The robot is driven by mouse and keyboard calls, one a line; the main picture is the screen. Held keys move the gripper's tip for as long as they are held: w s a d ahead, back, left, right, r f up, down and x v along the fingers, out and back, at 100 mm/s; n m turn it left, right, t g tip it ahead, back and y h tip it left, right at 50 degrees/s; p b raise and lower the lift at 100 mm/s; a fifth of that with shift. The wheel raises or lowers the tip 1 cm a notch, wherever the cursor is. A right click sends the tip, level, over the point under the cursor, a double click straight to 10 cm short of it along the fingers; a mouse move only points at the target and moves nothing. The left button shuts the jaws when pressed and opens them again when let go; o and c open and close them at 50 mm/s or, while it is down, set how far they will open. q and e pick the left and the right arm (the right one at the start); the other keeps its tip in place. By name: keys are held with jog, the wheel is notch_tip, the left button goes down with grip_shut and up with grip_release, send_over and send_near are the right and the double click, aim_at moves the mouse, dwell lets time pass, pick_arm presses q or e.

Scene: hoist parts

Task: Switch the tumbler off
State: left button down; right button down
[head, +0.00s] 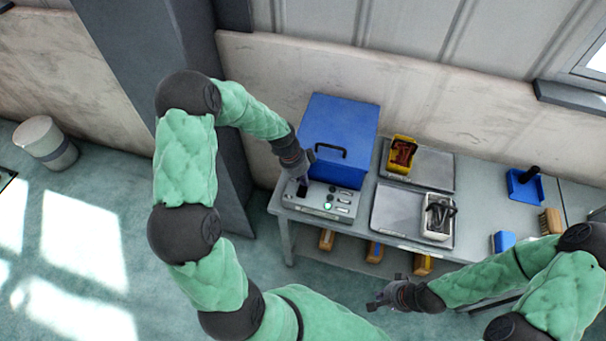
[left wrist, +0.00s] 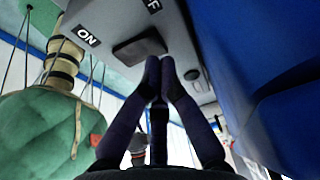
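The tumbler is a dark rocker switch (left wrist: 138,47) on a light grey panel, between an ON label and a partly hidden label ending in "FF". In the left wrist view my left gripper (left wrist: 160,65) has its fingertips together, close beside the tumbler; I cannot tell whether they touch it. In the head view my left gripper (head: 302,188) points down at the left part of the control panel (head: 345,202) and covers the tumbler. A green lamp (head: 327,206) glows on the panel. My right gripper (head: 376,303) is in front of the table, apart from the panel; its fingers are too small to judge.
A blue box (head: 339,130) with a black handle stands right behind the panel. Grey trays on the table (head: 370,247) hold a yellow bin (head: 402,154) and a white bin (head: 438,216).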

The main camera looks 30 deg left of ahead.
pick_arm(q)
jog(key=shift+f, duration=0.25)
jog(key=shift+w+f+b, duration=0.2)
jog(key=shift+f+b, duration=0.25)
jog(key=shift+b, duration=0.2)
jog(key=shift+r, duration=0.1)
jog(key=shift+s+d+r, duration=0.15)
jog(key=shift+s+r, duration=0.1)
jog(key=shift+s, duration=0.45)
